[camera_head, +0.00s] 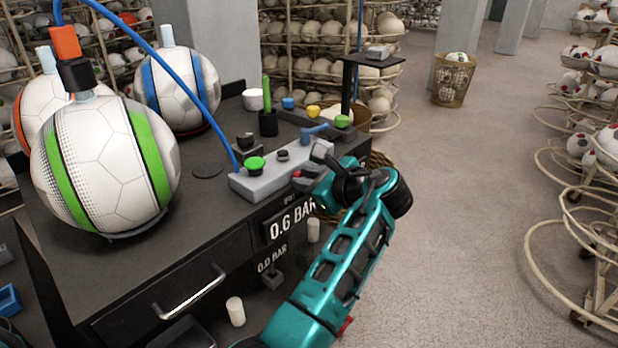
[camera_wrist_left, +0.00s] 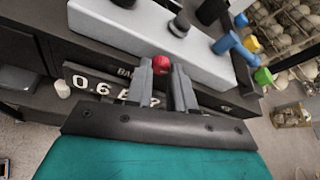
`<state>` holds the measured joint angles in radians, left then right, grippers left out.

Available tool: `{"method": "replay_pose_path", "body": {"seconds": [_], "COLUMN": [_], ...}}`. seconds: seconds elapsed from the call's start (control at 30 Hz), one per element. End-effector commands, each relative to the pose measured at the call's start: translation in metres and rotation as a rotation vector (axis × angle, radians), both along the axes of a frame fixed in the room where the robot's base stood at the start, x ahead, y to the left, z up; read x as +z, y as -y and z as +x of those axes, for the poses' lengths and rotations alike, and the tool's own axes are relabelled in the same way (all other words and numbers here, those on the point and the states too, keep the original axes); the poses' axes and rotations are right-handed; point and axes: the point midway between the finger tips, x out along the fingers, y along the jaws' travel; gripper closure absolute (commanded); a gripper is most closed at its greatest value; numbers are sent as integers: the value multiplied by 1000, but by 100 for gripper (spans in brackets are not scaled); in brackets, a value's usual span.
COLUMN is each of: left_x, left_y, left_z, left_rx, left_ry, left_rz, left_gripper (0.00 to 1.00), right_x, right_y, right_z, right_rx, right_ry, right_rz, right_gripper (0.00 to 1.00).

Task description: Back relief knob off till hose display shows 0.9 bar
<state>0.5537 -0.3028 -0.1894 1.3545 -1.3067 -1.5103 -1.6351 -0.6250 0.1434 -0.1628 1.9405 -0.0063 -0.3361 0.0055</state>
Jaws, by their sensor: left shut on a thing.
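My left gripper (camera_head: 305,176) is at the block's front right end. In the left wrist view its fingers (camera_wrist_left: 162,82) are shut on a red knob (camera_wrist_left: 161,64) on the block's front side; I take this for the relief knob. A display (camera_head: 290,222) on the bench front reads 0.6 BAR; a lower one (camera_head: 272,259) reads 0.0 BAR. My right gripper is not in view.
A blue hose (camera_head: 190,75) arches from a fitting on a green-striped ball (camera_head: 105,165) to the block. More balls stand behind it. Coloured knobs (camera_head: 313,111) and a dark stand (camera_head: 346,85) are beyond the block. Open floor lies right of the bench.

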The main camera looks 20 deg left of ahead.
Motion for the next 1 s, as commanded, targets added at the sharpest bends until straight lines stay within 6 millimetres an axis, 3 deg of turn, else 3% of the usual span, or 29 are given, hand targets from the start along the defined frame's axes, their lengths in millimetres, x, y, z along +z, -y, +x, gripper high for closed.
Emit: {"method": "replay_pose_path", "body": {"seconds": [0.73,0.77,1.0], "left_x": [0,0,0], "left_y": [-1,-1,-1], "left_z": [-1,-1,-1], "left_rx": [1,1,0], "left_ry": [94,94,93], "left_rz": [-31,-31,-32], "left_gripper": [100,74,52], "right_x": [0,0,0], "right_y": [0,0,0], "right_z": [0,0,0], "right_rx": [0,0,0], "right_ry": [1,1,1], "right_rz": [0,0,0], "right_gripper": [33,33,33]}}
